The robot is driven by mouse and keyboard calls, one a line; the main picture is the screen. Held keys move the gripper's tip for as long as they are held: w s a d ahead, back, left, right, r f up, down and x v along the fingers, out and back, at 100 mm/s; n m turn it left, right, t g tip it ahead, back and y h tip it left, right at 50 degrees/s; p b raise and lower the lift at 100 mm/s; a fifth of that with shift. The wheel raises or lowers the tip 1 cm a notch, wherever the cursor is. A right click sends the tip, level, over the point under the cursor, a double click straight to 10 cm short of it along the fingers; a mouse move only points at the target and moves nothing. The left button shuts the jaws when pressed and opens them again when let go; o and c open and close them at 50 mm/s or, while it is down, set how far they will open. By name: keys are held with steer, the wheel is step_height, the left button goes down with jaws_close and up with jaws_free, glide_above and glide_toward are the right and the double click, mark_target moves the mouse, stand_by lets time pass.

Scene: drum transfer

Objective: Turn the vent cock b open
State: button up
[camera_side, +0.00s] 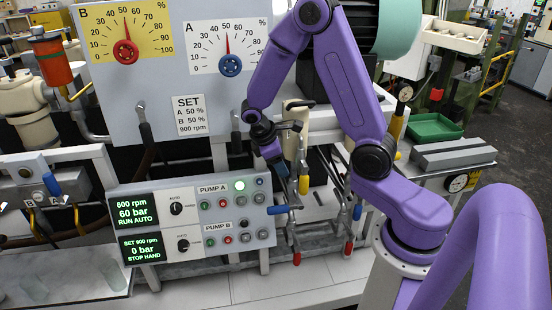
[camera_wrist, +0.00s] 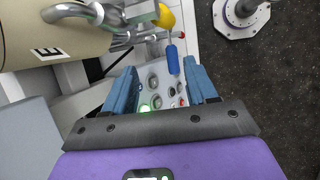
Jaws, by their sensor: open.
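My gripper (camera_side: 281,168) is open and empty, hanging in front of the rack of valves to the upper right of the control panel. In the wrist view its two blue fingers stand apart (camera_wrist: 160,88), with nothing between them but the panel further off. A blue handle (camera_wrist: 173,60) shows just beyond the fingertips, with a yellow knob (camera_wrist: 165,17) above it. In the side view a blue lever (camera_side: 285,210) sticks out at the panel's right edge. I cannot read a label that tells which handle is vent cock b.
The control panel (camera_side: 190,248) carries lit displays and buttons. Red-tipped handles (camera_side: 348,248) hang among the pipes. A cream vessel (camera_wrist: 50,35) fills the wrist view's upper left. A green tray (camera_side: 434,128) stands on the right bench. The dials board (camera_side: 175,70) is behind.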

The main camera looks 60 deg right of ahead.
steer(key=v, duration=1.5)
steer(key=s+a+f+n+t+y, duration=0.1)
steer(key=s+a+n+y, duration=0.1)
steer(key=s+a, duration=0.6)
steer(key=shift+s+f+t+y, duration=0.3)
steer(key=shift+s+t, duration=0.1)
steer(key=shift+s, duration=0.55)
steer(key=shift+s, duration=0.1)
steer(key=s+a+f+n+y, duration=0.1)
steer(key=s+n+y, duration=0.1)
steer(key=s, duration=1.2)
steer(key=shift+a+f+y, duration=0.25)
steer(key=shift+f+y, duration=0.05)
